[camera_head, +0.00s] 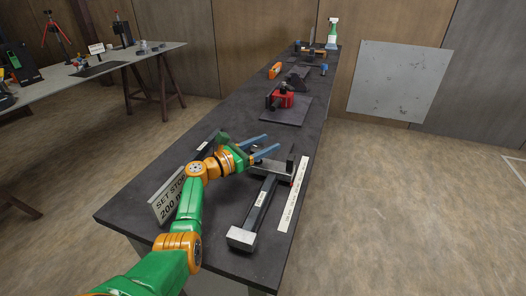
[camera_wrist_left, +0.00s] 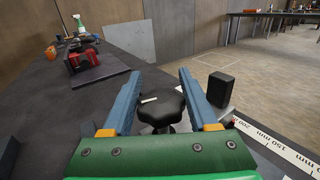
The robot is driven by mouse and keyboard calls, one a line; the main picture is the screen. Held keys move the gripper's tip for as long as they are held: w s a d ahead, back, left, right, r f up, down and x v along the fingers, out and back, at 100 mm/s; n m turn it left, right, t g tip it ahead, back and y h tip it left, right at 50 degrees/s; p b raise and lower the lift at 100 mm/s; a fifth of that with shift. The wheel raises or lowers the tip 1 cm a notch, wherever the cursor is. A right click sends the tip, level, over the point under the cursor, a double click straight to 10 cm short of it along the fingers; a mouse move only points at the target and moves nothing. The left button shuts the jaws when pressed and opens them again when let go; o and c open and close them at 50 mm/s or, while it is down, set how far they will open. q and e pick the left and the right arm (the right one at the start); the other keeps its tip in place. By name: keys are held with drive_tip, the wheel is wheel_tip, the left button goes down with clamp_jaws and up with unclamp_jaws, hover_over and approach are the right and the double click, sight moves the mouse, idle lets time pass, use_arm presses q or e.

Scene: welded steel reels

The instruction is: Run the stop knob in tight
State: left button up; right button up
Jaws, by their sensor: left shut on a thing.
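The stop knob (camera_wrist_left: 163,110) is black and lobed, with a pale mark on top. In the left wrist view it sits between the two blue fingers of my left gripper (camera_wrist_left: 163,95), which is shut on it. In the head view my left gripper (camera_head: 265,147) reaches over the far end of the stop's steel rail (camera_head: 261,203), and the knob is hard to make out there. A black upright block (camera_wrist_left: 220,90) stands just right of the fingers. How far the knob is screwed in cannot be seen. My right gripper is not in view.
A white millimetre scale (camera_head: 293,195) lies right of the rail. A sign reading "SET STOP 200 mm" (camera_head: 170,201) stands left. Farther along the dark bench are a red clamp-like tool (camera_head: 282,98), an orange item (camera_head: 275,71) and a spray bottle (camera_head: 332,34).

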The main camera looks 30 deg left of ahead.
use_arm(q)
drive_tip(key=shift+d+f+m+g+h+b, duration=0.2)
drive_tip(key=shift+f+m+g+h+b, duration=0.15)
drive_tip(key=shift+h+b, duration=0.2)
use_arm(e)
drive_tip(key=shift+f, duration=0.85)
use_arm(q)
drive_tip(key=shift+r, duration=0.1)
drive_tip(key=o, duration=1.2)
drive_tip(key=shift+d, duration=0.1)
drive_tip(key=shift+o, duration=0.9)
drive_tip(key=shift+w, duration=0.25)
drive_tip(key=shift+r, duration=0.1)
